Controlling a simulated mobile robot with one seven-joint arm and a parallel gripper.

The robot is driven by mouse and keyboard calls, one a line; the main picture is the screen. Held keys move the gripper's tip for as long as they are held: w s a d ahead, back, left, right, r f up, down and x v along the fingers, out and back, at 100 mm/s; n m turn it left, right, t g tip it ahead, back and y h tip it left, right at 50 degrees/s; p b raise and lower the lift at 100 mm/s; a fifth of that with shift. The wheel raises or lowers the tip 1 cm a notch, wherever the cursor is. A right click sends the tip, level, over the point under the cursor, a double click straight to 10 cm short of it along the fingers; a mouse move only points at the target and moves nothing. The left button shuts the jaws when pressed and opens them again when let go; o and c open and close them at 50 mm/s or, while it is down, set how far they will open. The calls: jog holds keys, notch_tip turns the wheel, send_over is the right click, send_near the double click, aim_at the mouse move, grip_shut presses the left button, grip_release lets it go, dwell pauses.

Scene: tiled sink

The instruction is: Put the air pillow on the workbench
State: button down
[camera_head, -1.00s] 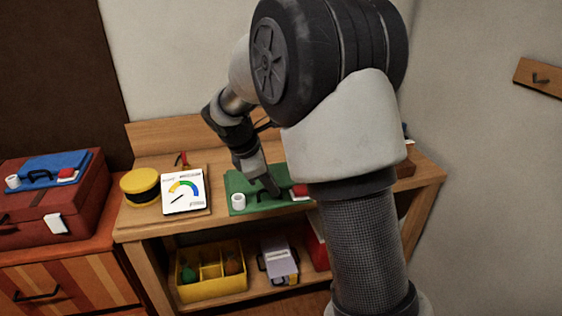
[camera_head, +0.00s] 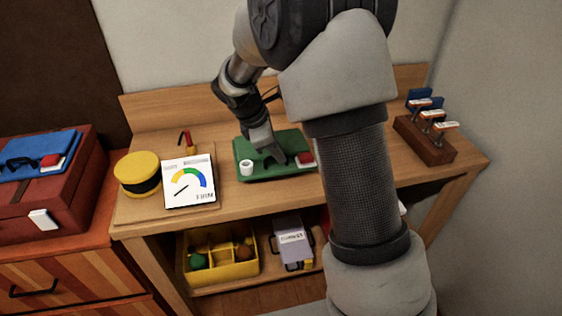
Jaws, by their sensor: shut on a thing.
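A flat green pad (camera_head: 258,172), apparently the air pillow, shows at the middle of the wooden workbench (camera_head: 250,202). It has a white cap at its left, a red piece at its right and a dark handle. My gripper (camera_head: 270,158) points down and is shut on the handle area of the green pad; the fingertips partly hide the handle. I cannot tell whether the pad rests on the bench top or hangs slightly above it. A similar blue pad (camera_head: 45,146) with a handle and red piece lies on the red chest (camera_head: 70,205) at the left.
A yellow-and-black round thing (camera_head: 137,173) and a gauge card (camera_head: 189,184) stand left of the green pad. A wooden block (camera_head: 425,140) with upright tools is at the right. A yellow bin (camera_head: 220,268) and a grey case (camera_head: 293,243) sit on the lower shelf.

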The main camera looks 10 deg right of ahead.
aim_at(280, 166)
notch_tip(280, 166, down, 4)
jog(key=shift+w+f+b, duration=0.1)
jog(key=shift+b, duration=0.2)
jog(key=c, duration=1.9)
grip_release()
jog(key=shift+f, duration=0.1)
jog(key=shift+o, duration=0.2)
